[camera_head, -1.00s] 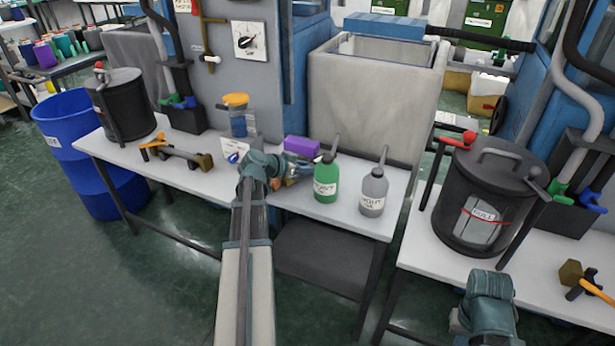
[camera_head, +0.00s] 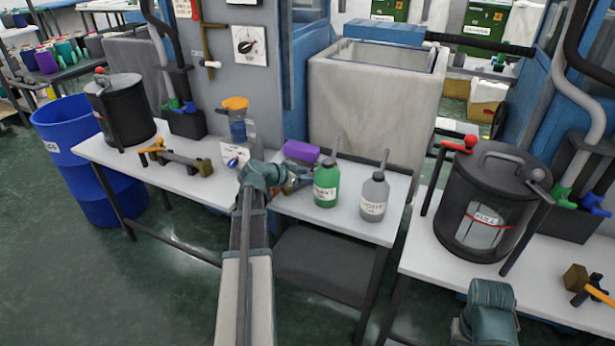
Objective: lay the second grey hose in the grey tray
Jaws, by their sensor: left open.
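In the head view, a pale grey hose (camera_head: 578,82) hangs at the right machine and ends near a green fitting (camera_head: 563,195) above a dark grey open holder (camera_head: 575,235). A second dark grey holder (camera_head: 185,122) stands on the left table, with dark hoses (camera_head: 172,65) and green and blue fittings above it. I cannot tell which of these is the second grey hose or the grey tray. My right gripper is out of view.
A green bottle (camera_head: 326,185) and a grey bottle (camera_head: 374,198) stand right of my left gripper. A blue-and-orange container (camera_head: 237,120) stands behind it. A dark canister (camera_head: 487,205) fills much of the right table (camera_head: 425,258). A blue barrel (camera_head: 75,150) stands at left.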

